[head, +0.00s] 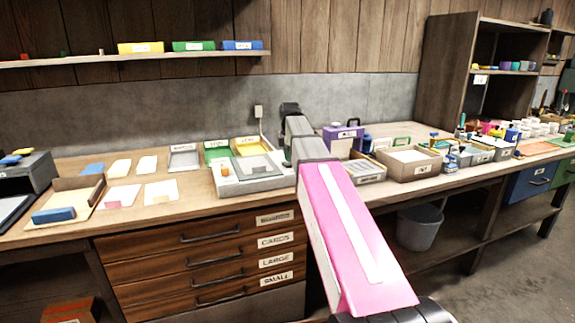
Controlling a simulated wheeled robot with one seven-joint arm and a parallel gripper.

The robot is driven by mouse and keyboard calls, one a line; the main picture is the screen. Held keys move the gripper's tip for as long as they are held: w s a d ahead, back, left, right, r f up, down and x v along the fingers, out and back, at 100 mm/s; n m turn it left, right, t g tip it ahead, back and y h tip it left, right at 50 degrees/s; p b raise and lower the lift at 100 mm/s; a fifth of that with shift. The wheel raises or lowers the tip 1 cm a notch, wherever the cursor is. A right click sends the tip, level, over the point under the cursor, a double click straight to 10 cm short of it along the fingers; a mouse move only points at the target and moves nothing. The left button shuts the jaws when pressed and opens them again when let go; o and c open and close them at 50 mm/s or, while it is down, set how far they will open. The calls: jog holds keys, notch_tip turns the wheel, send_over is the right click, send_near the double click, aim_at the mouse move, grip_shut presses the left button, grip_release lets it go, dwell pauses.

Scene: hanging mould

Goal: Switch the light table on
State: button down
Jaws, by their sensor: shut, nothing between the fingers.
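The light table appears to be the low pale grey box (232,187) on the bench, just left of my arm. A darker flat panel lies on its top, and a small orange-red knob or button (224,170) shows at its left end. I cannot tell whether its light is on. My pink and grey arm reaches up past the box's right end and hides what lies behind it.
Green and yellow trays (216,152) stand behind the box, with a grey tray (184,158) to their left. Cards and a wooden tray (78,186) lie further left. A purple box (342,133) and an open carton (410,172) stand right of my arm. Labelled drawers (200,262) are below.

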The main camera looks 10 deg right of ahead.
aim_at(289, 165)
jog(key=shift+f, duration=0.95)
dwell(0.6)
jog(key=shift+r, duration=3.5)
